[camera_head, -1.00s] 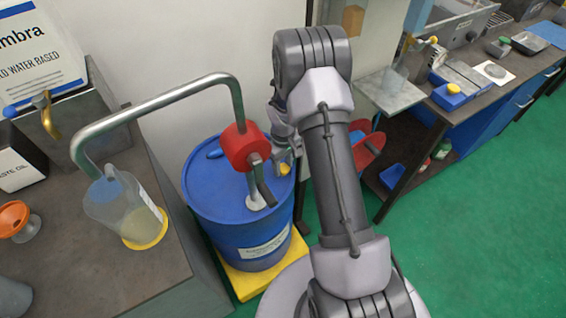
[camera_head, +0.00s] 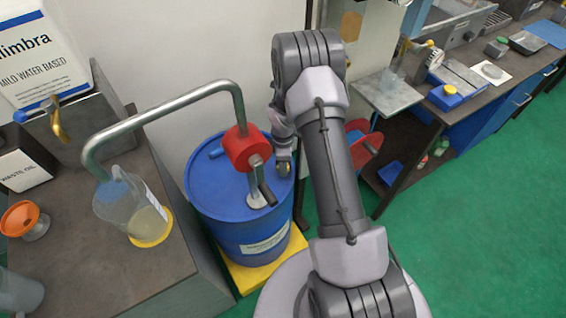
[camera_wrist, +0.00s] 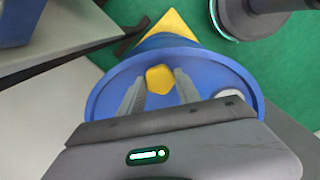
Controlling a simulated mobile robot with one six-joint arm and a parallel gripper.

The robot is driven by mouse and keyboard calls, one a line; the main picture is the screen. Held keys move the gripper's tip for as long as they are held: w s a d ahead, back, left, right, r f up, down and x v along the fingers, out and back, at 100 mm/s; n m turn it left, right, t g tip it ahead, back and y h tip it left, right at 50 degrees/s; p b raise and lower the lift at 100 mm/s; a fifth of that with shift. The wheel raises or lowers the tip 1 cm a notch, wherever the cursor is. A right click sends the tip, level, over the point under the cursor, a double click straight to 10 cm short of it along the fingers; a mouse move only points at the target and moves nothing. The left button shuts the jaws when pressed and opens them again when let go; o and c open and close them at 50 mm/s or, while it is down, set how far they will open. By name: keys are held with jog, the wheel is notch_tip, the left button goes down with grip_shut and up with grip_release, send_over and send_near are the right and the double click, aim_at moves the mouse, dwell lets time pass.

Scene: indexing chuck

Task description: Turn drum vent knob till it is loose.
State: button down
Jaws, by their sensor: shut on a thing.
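The blue drum (camera_head: 240,222) stands on a yellow base, with a red hand pump (camera_head: 240,148) on its lid. The yellow vent knob (camera_wrist: 159,79) is on the drum lid, between the two fingers of my gripper (camera_wrist: 158,88) in the wrist view. The gripper is shut on the knob. In the head view my gripper (camera_head: 284,170) reaches down to the right part of the lid, and it mostly hides the knob there. The wrist view also shows the drum's blue rim (camera_wrist: 100,97).
The pump's pipe (camera_head: 160,112) arches left over a clear jug (camera_head: 130,208) on the dark counter (camera_head: 195,275). A bench with a metal plate (camera_head: 388,95) and blue bins is at the right. Green floor (camera_head: 470,230) is free at the right.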

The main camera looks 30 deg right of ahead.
jog(key=shift+n, duration=0.7)
jog(key=c, duration=0.9)
grip_release()
jog(key=shift+o, duration=0.2)
jog(key=shift+r, duration=0.1)
notch_tip(320, 180, up, 17)
jog(key=p, duration=0.5)
jog(key=shift+r+p, duration=0.15)
jog(key=shift+p, duration=0.2)
